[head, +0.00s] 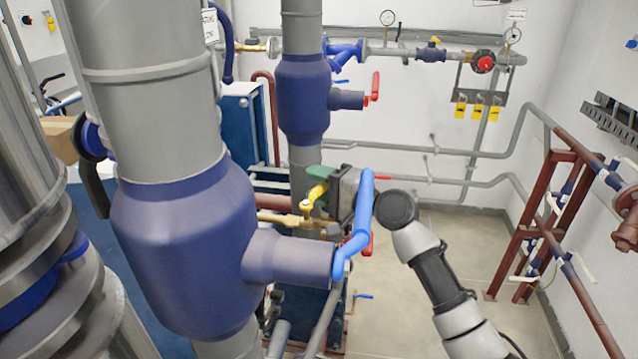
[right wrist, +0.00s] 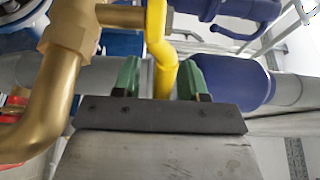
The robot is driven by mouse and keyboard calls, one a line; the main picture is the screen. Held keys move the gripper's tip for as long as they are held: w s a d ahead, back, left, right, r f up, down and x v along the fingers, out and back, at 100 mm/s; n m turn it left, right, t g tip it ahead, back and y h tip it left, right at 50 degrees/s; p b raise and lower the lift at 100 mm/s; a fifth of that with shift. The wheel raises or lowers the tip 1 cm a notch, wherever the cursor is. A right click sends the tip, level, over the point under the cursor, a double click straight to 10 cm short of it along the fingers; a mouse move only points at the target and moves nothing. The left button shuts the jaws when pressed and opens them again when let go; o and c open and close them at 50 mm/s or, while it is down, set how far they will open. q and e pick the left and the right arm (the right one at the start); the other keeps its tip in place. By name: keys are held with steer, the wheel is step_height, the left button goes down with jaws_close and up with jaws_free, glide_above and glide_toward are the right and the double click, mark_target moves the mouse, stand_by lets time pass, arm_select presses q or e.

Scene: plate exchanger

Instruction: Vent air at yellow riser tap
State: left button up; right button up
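The yellow tap handle (head: 316,194) sits on a brass fitting (head: 297,221) in the middle of the head view. My right gripper (head: 318,176) is right at this handle, its body partly hidden behind a light-blue lever. In the right wrist view, the yellow handle (right wrist: 165,72) runs between the two green fingers of my right gripper (right wrist: 162,78). The fingers are apart, with a visible gap on the handle's left and the right finger close beside it. Whether that finger touches it, I cannot tell. My left gripper is not in view.
A light-blue lever (head: 357,225) and a red lever (head: 368,245) are close to my right wrist. A large grey-and-blue pipe (head: 185,255) fills the left foreground. A brown pipe frame (head: 520,235) stands at right. Pale floor (head: 450,240) lies open between.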

steer(key=b+v, duration=0.3)
steer(key=v, duration=0.8)
steer(key=shift+b, duration=0.4)
steer(key=shift+a, duration=0.1)
